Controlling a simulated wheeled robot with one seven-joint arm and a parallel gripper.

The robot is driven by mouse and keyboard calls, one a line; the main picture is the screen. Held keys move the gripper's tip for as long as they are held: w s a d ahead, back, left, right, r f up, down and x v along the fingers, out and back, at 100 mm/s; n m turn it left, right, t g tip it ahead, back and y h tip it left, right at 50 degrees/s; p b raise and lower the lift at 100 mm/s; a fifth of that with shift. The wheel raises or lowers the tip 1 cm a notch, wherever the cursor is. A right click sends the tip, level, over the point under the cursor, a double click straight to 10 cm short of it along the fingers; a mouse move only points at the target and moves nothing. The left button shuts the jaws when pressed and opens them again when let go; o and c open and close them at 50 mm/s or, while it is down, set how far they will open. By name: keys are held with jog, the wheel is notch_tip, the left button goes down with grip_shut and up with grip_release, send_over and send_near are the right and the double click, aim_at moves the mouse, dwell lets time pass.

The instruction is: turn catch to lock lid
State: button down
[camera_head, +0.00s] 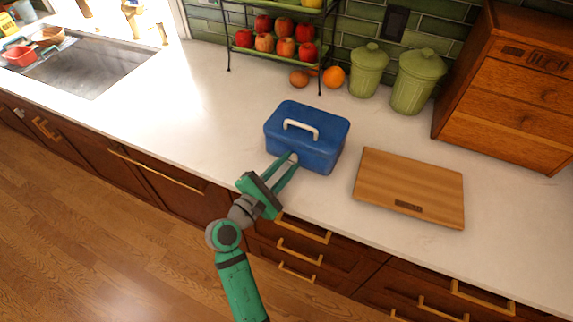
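A blue box with a lid (306,136) stands upright on the white counter. Its lid is down and carries a white handle (300,126). My gripper (292,162) reaches the front face of the box from the lower left, with its two green fingers pointing at the box. A small pale piece, which looks like the catch (294,157), shows at the fingertips on the front face. The fingers stand apart along their length, but the tips partly cover the catch. I cannot tell whether they touch or grip it.
A wooden cutting board (410,188) lies right of the box. Two green canisters (417,80), an orange (333,77) and a fruit rack (277,40) stand behind. A wooden drawer cabinet (512,85) is at right. The counter left of the box is clear up to the sink (85,68).

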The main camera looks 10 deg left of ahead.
jog(key=shift+m, duration=0.4)
jog(key=m, duration=0.3)
jog(key=shift+d+m+g+y, duration=0.1)
jog(key=shift+m+g+y, duration=0.2)
jog(key=m, duration=0.4)
jog(key=shift+s+y, duration=0.1)
jog(key=shift+y, duration=0.3)
jog(key=m+y, duration=0.1)
jog(key=m, duration=0.3)
jog(key=shift+d, duration=0.1)
jog(key=m, duration=0.3)
jog(key=shift+m+y, duration=0.3)
jog(key=shift+y, duration=0.1)
jog(key=c, duration=1.5)
grip_release()
jog(key=v, duration=1)
jog(key=shift+s, duration=0.4)
